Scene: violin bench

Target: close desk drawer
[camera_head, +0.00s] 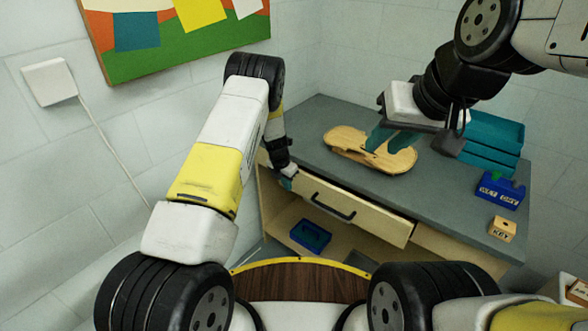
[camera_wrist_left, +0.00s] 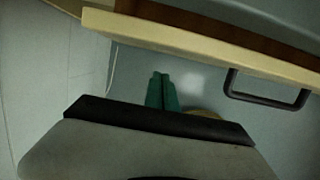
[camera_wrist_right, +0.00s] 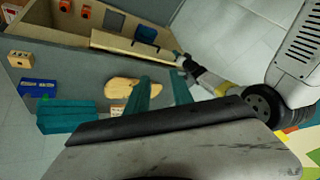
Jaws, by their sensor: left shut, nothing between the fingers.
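The desk drawer (camera_head: 372,218) has a pale wood front with a black bar handle (camera_head: 333,205). It stands slightly out from under the grey desk top (camera_head: 310,150). In the left wrist view the drawer front (camera_wrist_left: 190,40) crosses the top, with brown interior behind its edge and the handle (camera_wrist_left: 267,101) at right. My left gripper (camera_head: 287,184) is shut and empty at the front's left end; I cannot tell whether it touches. Its teal fingers show together in the left wrist view (camera_wrist_left: 162,92). My right gripper (camera_wrist_right: 163,90) is open and empty above the desk top.
A wooden violin-shaped body (camera_head: 345,147) lies on the desk under my right gripper. Teal stacked trays (camera_head: 490,140), a blue labelled box (camera_head: 500,190) and a wooden key block (camera_head: 502,228) stand at right. A blue tray (camera_head: 311,236) lies below the drawer.

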